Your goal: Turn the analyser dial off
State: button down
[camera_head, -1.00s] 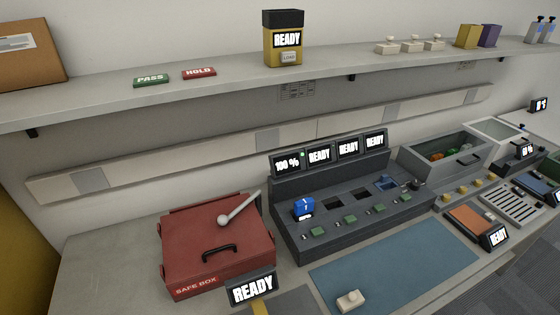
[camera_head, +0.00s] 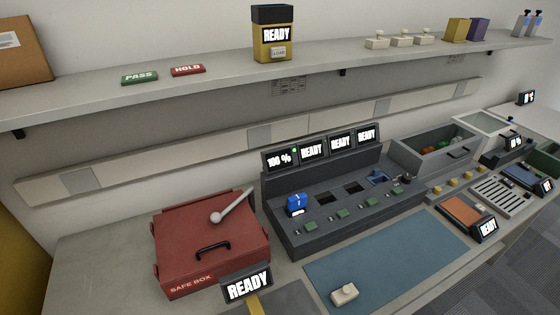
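No dial is clearly marked as the analyser's, and I cannot tell for sure which device is the analyser. At the right end of the bench, a dark unit (camera_head: 497,155) with a small lit display stands beside the pale tray. Another small lit display (camera_head: 526,97) is behind it. Any dials there are too small to make out. My gripper is not in view.
A red safe box (camera_head: 190,230), a dark charger bank (camera_head: 310,240) holding a blue radio (camera_head: 297,203), and a grey bin (camera_head: 405,154) occupy the bench. A blue mat (camera_head: 385,265) is mostly clear, with a small pale block (camera_head: 344,294). A shelf (camera_head: 220,78) runs above.

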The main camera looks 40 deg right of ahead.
aim_at(406, 178)
jog(key=z, duration=1.4)
